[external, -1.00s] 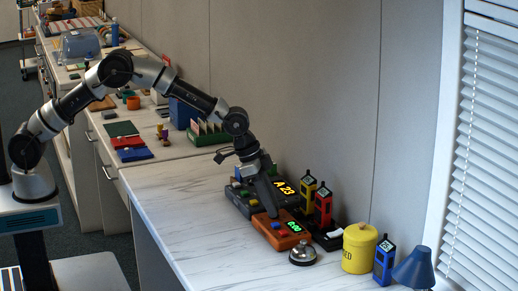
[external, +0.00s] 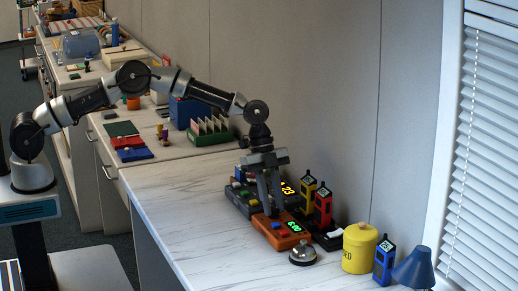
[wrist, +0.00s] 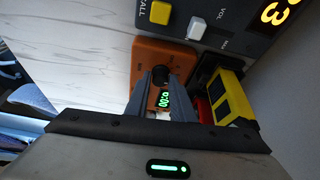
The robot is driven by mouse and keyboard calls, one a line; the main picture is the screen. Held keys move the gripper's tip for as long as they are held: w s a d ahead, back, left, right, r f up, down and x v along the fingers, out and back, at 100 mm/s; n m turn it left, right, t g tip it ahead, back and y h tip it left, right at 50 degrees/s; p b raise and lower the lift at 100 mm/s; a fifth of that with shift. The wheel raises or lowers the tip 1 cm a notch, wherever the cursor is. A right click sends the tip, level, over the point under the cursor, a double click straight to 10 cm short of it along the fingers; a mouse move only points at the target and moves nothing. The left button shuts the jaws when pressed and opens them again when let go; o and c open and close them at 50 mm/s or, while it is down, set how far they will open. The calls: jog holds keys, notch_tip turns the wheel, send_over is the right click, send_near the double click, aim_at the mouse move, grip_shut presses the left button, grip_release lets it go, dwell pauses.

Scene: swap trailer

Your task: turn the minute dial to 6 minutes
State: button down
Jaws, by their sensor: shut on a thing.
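The orange timer box (external: 291,239) stands on the counter with a blue button, a red button and a small green display (external: 293,227). The display seems to read 6:00, though its digits are small; it also shows in the wrist view (wrist: 164,100). My gripper (external: 269,213) points down over the box's far left part. In the wrist view, its two fingers (wrist: 160,80) are shut on the black minute dial (wrist: 160,73), one on each side. The fingers partly hide the dial and its markings.
A dark console (external: 238,203) with an orange display stands just behind the timer. Yellow (external: 308,193) and red (external: 323,206) handsets stand to its right. A silver bell (external: 302,255) and yellow canister (external: 359,250) are nearby. The front counter is clear.

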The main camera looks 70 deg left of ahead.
jog(key=shift+m, duration=0.5)
jog(key=shift+g, duration=0.3)
jog(key=shift+a, duration=0.1)
jog(key=c, duration=1.5)
grip_release()
jog(key=shift+c, duration=0.2)
jog(key=p+v, duration=0.2)
jog(key=v, duration=1.5)
jog(key=shift+r+p, duration=0.2)
jog(key=shift+p, duration=0.2)
